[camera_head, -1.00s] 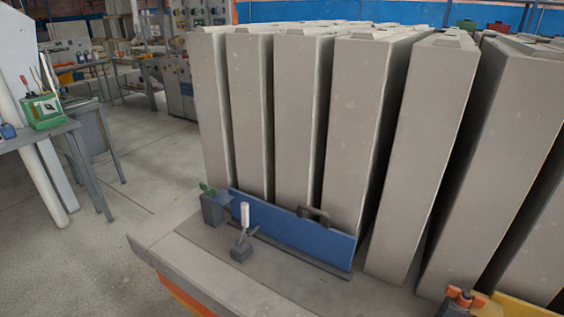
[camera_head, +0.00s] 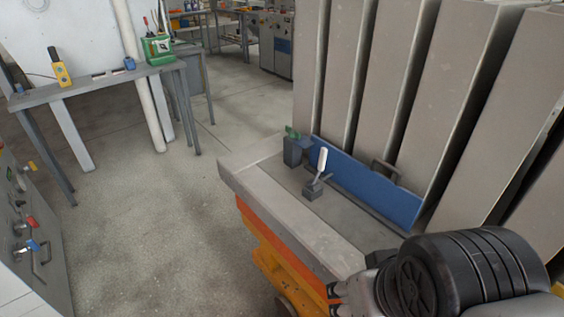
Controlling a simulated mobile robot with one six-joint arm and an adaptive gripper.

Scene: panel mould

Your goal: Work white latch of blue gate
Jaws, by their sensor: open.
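The blue gate (camera_head: 365,190) is a low blue panel standing upright along the foot of the tall grey slabs, with a dark handle (camera_head: 384,171) on it. The white latch (camera_head: 322,160) is a lever with a white grip, standing up and slightly tilted from a small dark block (camera_head: 313,191) in front of the gate's left part. My gripper (camera_head: 337,297) shows only in part at the bottom, beside my black arm link. It is open, apart from the latch and nearer the camera.
The latch stands on a grey ledge (camera_head: 285,215) above an orange frame (camera_head: 283,259). Tall grey slabs (camera_head: 395,80) fill the right side. A grey bench (camera_head: 100,90) with a green toolbox (camera_head: 158,48) is at the left. A control panel (camera_head: 30,235) is at the lower left. The floor between is clear.

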